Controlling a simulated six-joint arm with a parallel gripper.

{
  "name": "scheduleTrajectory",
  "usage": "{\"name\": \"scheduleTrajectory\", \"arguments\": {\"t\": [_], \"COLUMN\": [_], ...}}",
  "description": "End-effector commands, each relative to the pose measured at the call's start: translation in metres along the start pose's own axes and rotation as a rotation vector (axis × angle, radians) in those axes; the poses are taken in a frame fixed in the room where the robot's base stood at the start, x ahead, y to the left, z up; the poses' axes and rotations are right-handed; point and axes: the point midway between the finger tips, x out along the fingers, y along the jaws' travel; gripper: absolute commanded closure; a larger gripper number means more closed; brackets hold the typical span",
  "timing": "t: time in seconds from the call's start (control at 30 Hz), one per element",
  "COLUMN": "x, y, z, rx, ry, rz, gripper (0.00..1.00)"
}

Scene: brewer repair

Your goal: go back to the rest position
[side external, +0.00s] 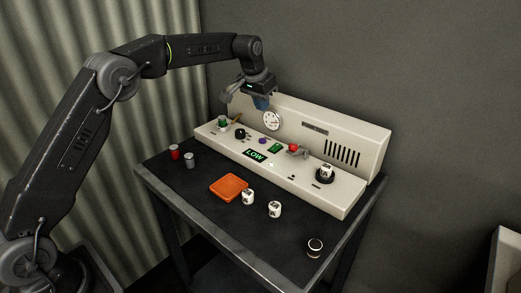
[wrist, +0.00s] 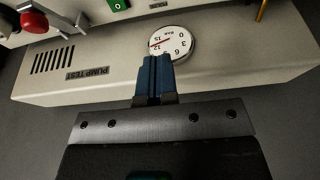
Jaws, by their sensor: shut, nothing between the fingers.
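My gripper (side external: 261,103) is above the back left part of the cream brewer panel (side external: 375,150), close to the round white gauge (side external: 272,121). Its blue fingers are together with nothing between them. In the wrist view the shut fingers (wrist: 153,66) point toward the gauge (wrist: 171,43) and cover part of its lower edge. I cannot tell whether the fingertips touch the panel.
The panel carries a green "LOW" display (side external: 255,155), a red knob (side external: 293,147) and a black socket (side external: 325,176) with a white piece. An orange tray (side external: 229,187), white cylinders (side external: 275,209), a red cylinder (side external: 174,152) and a grey one (side external: 189,160) stand on the dark table (side external: 185,203).

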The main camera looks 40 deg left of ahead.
Motion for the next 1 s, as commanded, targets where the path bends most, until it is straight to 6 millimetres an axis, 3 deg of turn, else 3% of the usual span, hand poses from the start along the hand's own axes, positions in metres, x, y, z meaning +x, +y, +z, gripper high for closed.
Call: {"name": "scheduleTrajectory", "arguments": {"t": [0.37, 0.53, 0.77, 1.0], "x": [-0.003, -0.039, -0.117, -0.17], "y": [0.001, 0.008, 0.026, 0.042], "z": [0.001, 0.017, 0.08, 0.173], "rx": [0.0, 0.002, 0.001, 0.001], "ry": [0.002, 0.02, 0.062, 0.107], "rz": [0.0, -0.002, -0.005, -0.006], "gripper": [1.0, 1.0, 1.0, 1.0]}}
